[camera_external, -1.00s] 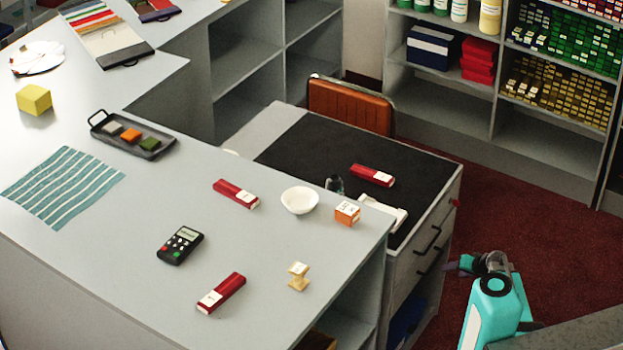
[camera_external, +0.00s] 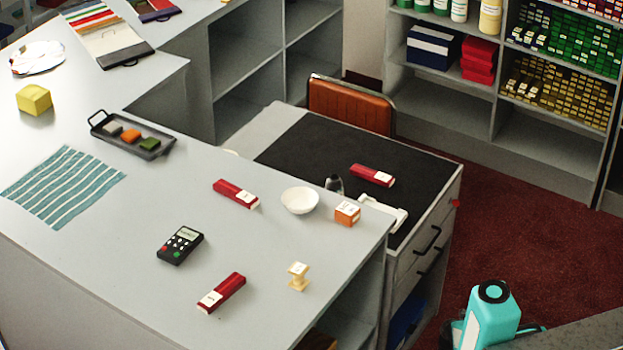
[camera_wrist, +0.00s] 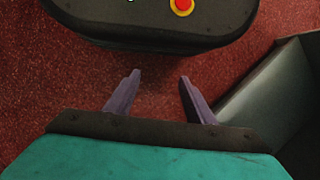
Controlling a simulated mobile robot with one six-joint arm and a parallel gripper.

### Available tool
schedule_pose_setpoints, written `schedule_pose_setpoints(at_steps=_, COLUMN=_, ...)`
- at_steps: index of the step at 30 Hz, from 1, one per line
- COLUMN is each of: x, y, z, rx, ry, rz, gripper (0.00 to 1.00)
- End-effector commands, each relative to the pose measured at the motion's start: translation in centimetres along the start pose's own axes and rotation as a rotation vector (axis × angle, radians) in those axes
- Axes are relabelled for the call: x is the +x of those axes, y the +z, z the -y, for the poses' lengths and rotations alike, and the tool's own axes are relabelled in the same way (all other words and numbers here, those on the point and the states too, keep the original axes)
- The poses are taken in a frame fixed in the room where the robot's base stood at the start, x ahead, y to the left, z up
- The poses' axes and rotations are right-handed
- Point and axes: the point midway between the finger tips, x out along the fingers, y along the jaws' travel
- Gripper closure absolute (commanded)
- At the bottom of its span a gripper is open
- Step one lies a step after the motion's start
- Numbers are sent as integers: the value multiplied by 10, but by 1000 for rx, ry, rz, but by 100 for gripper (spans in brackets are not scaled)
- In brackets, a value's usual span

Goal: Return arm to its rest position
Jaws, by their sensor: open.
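My gripper (camera_wrist: 158,84) shows in the wrist view with its two purple fingers spread apart and nothing between them. It points down over the red carpet (camera_wrist: 155,65), close to a dark rounded body with a red and yellow button, which looks like my own base. In the external view my teal arm is at the bottom right, beside the counter and clear of it. The fingers are hidden in that view.
The grey counter (camera_external: 120,290) holds red boxes (camera_external: 222,293), a card terminal (camera_external: 180,245), a white bowl (camera_external: 300,200), an orange box (camera_external: 347,213) and a tray (camera_external: 110,142). A drawer unit (camera_external: 425,250) stands near my arm. Red carpet (camera_external: 530,225) is free to the right.

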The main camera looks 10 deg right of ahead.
Motion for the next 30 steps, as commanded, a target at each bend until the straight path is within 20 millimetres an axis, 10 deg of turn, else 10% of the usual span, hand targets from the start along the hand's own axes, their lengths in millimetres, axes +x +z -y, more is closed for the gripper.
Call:
schedule_pose_setpoints(at_steps=7, x=22, y=54, z=-11, rx=-24, ry=128, rz=140, gripper=51)
schedule_pose_setpoints(at_steps=30, x=-68, y=83, z=-1, rx=-21, ry=124, rz=141, gripper=51)
